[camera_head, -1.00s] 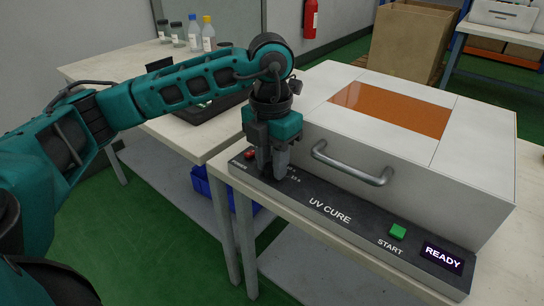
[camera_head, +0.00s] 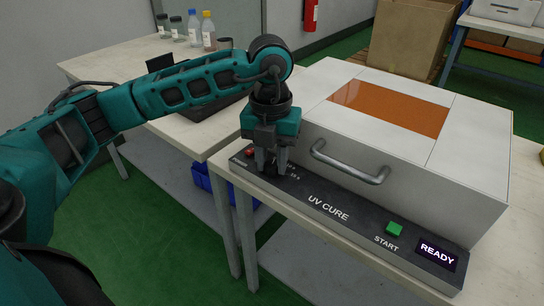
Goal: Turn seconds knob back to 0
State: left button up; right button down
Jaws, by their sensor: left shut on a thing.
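The UV cure box (camera_head: 470,160) stands on the bench at the right, its lid down. Its dark front panel (camera_head: 300,197) carries a red button (camera_head: 249,152) at the left end, a green START button (camera_head: 394,229) and a display (camera_head: 437,254) reading READY. My left gripper (camera_head: 270,170) points down over the panel's left part, just right of the red button. It is shut on the seconds knob, which is mostly hidden between the fingers. The scale marks beside it are partly covered, so the knob's setting cannot be read. My right gripper is not in view.
The box's lid handle (camera_head: 350,168) sticks out close to the right of my left gripper. A second bench (camera_head: 105,68) behind holds several bottles (camera_head: 208,32) and a dark tray. A cardboard box (camera_head: 412,40) stands at the back.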

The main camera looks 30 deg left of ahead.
aim_at(271, 164)
pick_arm(q)
jog(key=o, duration=1.1)
jog(key=shift+c, duration=0.2)
notch_tip(271, 164, up, 13)
jog(key=p, duration=0.3)
jog(key=shift+a, duration=0.1)
